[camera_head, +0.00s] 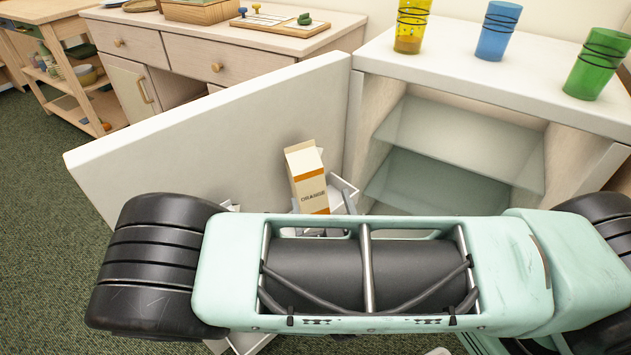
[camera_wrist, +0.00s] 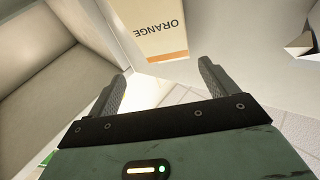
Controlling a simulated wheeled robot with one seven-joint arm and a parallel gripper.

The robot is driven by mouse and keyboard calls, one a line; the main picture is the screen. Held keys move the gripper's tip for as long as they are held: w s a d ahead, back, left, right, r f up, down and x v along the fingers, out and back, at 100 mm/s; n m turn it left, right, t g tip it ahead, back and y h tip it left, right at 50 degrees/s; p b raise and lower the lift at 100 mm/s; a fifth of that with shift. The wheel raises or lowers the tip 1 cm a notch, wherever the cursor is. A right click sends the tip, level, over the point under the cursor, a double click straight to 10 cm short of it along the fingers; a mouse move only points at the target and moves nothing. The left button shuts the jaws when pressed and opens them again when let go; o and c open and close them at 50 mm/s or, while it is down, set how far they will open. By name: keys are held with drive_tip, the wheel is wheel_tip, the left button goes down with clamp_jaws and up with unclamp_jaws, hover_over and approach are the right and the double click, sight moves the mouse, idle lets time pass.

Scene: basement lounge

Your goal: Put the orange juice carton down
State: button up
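The orange juice carton (camera_head: 307,180) is cream with an orange band and the word ORANGE. In the head view it stands close to the inner side of the open white door (camera_head: 210,150), by a white door bin (camera_head: 346,190); my arm hides its base. In the wrist view the carton (camera_wrist: 150,25) appears upside down, just beyond my gripper (camera_wrist: 163,70). The two fingers are spread apart with nothing between them. The carton looks clear of both fingertips. I cannot tell whether its base rests in the bin.
The open white cabinet (camera_head: 455,60) has glass shelves (camera_head: 460,140) that look empty. Yellow (camera_head: 411,25), blue (camera_head: 497,32) and green (camera_head: 597,65) cups stand on top. A wooden dresser (camera_head: 230,62) stands behind the door. Carpet (camera_head: 45,170) is clear at left.

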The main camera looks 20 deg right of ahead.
drive_tip(key=s+a+f+m+g, duration=0.1)
drive_tip(key=a+f+m+g, duration=0.4)
drive_tip(key=g, duration=0.5)
drive_tip(key=s+a+r+n+g+y, duration=0.3)
drive_tip(key=s+a+n+g+y, duration=0.15)
drive_tip(key=a, duration=0.25)
drive_tip(key=s+a+r+n+g+y, duration=0.2)
drive_tip(key=s+r+n+g, duration=0.3)
drive_tip(key=r, duration=0.4)
drive_tip(key=s+d+r+n+g+h, duration=0.1)
drive_tip(key=s+d+r+n+h, duration=0.1)
drive_tip(key=s+d+r+n, duration=0.3)
drive_tip(key=s+d+r, duration=0.2)
drive_tip(key=d, duration=0.2)
drive_tip(key=shift+s+r, duration=0.2)
drive_tip(key=shift+r, duration=0.05)
drive_tip(key=shift+g+h, duration=0.25)
